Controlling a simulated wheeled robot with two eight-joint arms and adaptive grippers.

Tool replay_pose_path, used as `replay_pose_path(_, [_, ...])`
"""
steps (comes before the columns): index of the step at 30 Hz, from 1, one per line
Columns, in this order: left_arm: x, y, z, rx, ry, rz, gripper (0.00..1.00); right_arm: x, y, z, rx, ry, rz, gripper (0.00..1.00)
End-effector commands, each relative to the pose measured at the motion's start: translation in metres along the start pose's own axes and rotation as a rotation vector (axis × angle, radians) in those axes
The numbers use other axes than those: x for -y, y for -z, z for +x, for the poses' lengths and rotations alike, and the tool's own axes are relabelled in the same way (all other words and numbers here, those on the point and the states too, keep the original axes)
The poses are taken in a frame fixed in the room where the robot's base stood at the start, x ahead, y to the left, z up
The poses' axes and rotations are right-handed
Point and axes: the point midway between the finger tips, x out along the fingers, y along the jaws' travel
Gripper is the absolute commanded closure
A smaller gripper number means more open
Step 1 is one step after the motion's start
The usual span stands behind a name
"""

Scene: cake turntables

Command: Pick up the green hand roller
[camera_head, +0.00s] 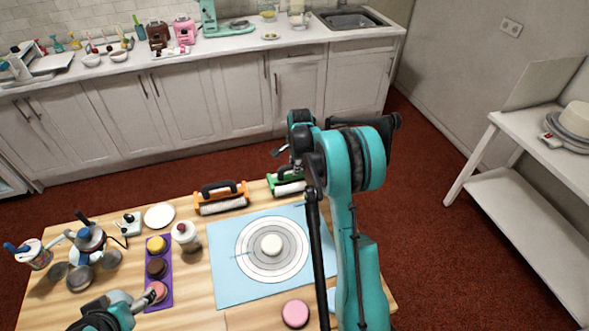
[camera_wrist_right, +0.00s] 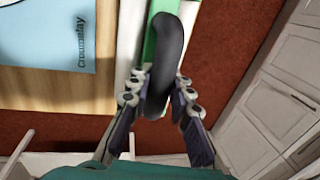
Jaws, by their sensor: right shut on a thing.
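The green hand roller (camera_head: 287,185) is at the table's far edge, right of the orange roller, partly hidden behind my right arm. Its black curved handle (camera_wrist_right: 172,48) and green frame (camera_wrist_right: 151,45) show in the right wrist view. My right gripper (camera_wrist_right: 160,92) is shut on the black handle, with a finger on each side. In the head view that gripper (camera_head: 290,160) is mostly hidden by its own wrist. I cannot tell whether the roller touches the table. My left gripper (camera_head: 138,303) is low at the left, beside a pink cake; its jaws are unclear.
An orange roller (camera_head: 221,199) stands left of the green one. A pink cake (camera_head: 295,313), a purple tray (camera_head: 164,272) and a white bottle (camera_head: 186,236) stand nearby. Red floor lies beyond the table.

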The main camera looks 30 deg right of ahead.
Motion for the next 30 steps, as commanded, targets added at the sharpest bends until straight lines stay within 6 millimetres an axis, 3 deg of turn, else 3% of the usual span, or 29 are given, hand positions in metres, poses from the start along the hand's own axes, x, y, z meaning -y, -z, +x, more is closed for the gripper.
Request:
replay_pose_path(6, [0.0,0.008,-0.011,0.0,0.0,0.0,0.16,0.007,0.0,-0.036,0.0,0.0,0.0,1.0])
replay_pose_path(18, [0.0,0.019,-0.027,0.0,0.0,0.0,0.16,-0.053,0.051,-0.1,0.0,0.001,0.003,1.0])
replay_pose_path(24, [0.0,0.022,-0.03,0.0,0.0,0.0,0.16,-0.069,0.064,-0.116,0.0,0.0,0.002,1.0])
replay_pose_path(30, [0.0,0.022,-0.031,0.0,0.0,0.0,0.16,-0.074,0.068,-0.12,0.0,0.0,0.0,1.0])
